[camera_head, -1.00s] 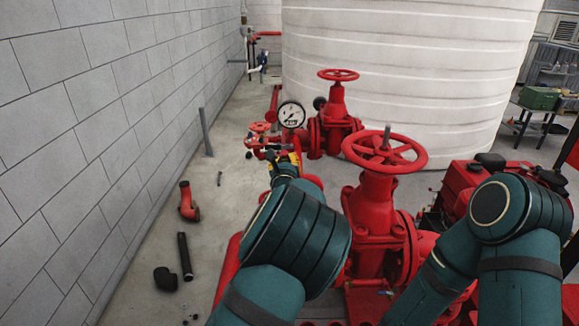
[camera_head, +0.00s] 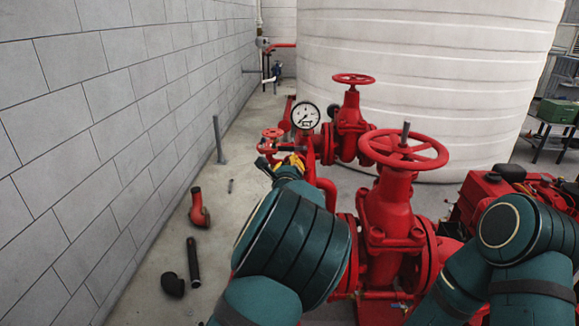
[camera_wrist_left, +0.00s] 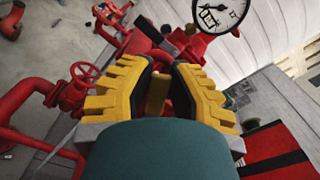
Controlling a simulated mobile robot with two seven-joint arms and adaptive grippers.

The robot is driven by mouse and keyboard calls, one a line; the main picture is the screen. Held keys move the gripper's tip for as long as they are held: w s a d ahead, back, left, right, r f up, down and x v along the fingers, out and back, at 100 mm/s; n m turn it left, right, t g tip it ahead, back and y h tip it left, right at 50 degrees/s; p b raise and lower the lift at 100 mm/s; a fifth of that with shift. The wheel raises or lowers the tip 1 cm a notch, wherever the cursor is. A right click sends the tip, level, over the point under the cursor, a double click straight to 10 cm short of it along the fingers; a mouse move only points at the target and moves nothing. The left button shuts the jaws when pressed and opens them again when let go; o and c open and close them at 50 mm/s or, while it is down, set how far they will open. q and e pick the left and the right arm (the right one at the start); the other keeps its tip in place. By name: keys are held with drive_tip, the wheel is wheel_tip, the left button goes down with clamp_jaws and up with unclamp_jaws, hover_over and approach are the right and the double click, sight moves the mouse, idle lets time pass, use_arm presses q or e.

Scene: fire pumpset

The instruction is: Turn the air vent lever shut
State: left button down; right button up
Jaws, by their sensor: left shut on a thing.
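My left gripper (camera_head: 287,162) is at the small red pipework below the pressure gauge (camera_head: 305,116). In the head view a dark end of the lever (camera_head: 264,166) sticks out to the left of the fingers. A brass-coloured piece (camera_wrist_left: 158,92) shows between the fingers. The fingers and my left arm hide much of the vent. My right arm is at the right, with its gripper out of view.
A small red handwheel (camera_head: 272,133) sits just behind the gripper. Two large red gate valves, one near (camera_head: 403,148) and one far (camera_head: 353,79), stand to the right. A white tank (camera_head: 420,60) is behind. Loose pipe pieces (camera_head: 193,262) lie on the floor by the block wall (camera_head: 100,120).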

use_arm(q)
drive_tip(key=shift+a, duration=0.1)
drive_tip(key=c, duration=0.9)
unclamp_jaws()
drive_tip(key=s, duration=1.2)
